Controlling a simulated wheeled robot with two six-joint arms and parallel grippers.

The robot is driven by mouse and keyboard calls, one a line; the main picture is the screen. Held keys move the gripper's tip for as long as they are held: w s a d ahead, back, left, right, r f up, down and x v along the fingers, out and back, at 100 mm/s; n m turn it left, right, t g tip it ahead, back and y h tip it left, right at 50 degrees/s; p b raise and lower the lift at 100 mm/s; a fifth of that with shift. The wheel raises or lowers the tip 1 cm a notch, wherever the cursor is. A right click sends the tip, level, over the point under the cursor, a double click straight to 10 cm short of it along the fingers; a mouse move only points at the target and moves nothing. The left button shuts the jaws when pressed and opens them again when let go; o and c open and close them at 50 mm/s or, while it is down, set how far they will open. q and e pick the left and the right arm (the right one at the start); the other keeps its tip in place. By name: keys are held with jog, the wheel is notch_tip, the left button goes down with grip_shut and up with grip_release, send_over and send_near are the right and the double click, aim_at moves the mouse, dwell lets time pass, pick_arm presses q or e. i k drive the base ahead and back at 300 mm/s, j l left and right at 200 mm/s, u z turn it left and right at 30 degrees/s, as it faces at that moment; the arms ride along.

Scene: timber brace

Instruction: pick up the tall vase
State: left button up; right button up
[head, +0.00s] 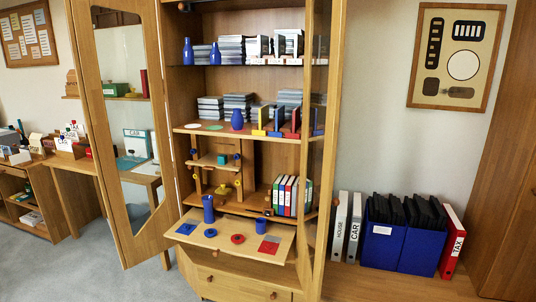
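A tall blue cylindrical vase (208,209) stands upright at the back left of the pulled-out wooden board (222,243) in the open cabinet. Two slim blue bottle-shaped vases, a left one (188,52) and a right one (215,54), stand on the top shelf. A rounder blue vase (237,119) stands on the middle shelf. The picture does not settle which of these is the one called tall; the cylinder is the tallest thing on the board. Neither of my grippers is in view.
The board also holds a short blue cup (260,226), red rings and flat blue and red squares. Ring binders (291,196) stand behind it. An open mirrored door (121,130) flanks the cabinet at left; a glazed door (318,150) edges it at right. Grey floor lies front left.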

aim_at(207, 200)
jog(key=i+u, duration=0.25)
jog(key=i, duration=0.25)
jog(key=i+l+u, duration=0.1)
jog(key=i+u, duration=0.2)
jog(key=i, duration=0.15)
